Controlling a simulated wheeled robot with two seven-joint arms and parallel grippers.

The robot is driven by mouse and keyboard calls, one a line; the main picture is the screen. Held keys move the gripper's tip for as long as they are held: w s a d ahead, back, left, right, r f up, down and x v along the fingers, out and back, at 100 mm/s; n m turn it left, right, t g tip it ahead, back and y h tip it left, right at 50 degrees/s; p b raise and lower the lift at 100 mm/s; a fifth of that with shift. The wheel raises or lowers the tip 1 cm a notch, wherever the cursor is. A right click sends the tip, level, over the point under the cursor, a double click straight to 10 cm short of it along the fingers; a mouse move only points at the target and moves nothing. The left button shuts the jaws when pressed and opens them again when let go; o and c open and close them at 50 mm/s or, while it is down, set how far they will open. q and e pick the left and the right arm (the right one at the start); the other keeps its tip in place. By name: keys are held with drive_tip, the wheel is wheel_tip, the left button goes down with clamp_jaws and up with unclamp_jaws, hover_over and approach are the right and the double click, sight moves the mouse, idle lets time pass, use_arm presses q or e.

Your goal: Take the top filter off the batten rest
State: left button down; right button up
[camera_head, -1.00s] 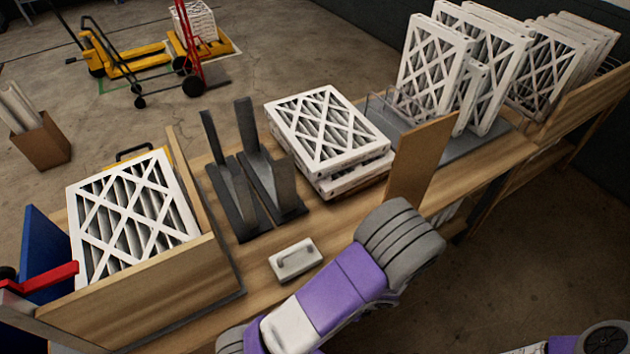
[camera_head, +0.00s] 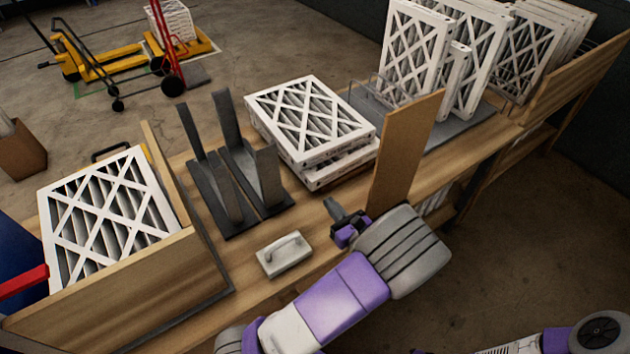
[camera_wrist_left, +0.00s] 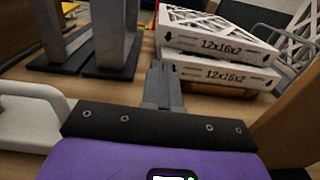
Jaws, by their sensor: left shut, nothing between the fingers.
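The top filter (camera_head: 310,115), white-framed with a lattice over grey pleats, lies flat on the stack in the middle of the bench. It sits a little askew over another filter (camera_head: 340,168). In the left wrist view the top filter (camera_wrist_left: 218,42) and the lower filter (camera_wrist_left: 222,71) show their marked edges, "12x16x2". My right gripper is not in view.
A wooden panel (camera_head: 403,150) stands upright right of my gripper. A grey upright holder (camera_head: 238,180) stands left of the stack. A handled white block (camera_head: 284,256) lies near the front edge. A wooden box (camera_head: 120,290) holds a filter at left; several filters stand upright at back right.

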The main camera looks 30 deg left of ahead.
sight(300, 166)
use_arm(q)
drive_tip(key=b+x, duration=0.3)
drive_tip(key=x, duration=1.1)
drive_tip(key=shift+d, duration=0.1)
drive_tip(key=shift+p+x, duration=0.4)
drive_tip(key=shift+x, duration=0.95)
drive_tip(key=shift+d, duration=0.15)
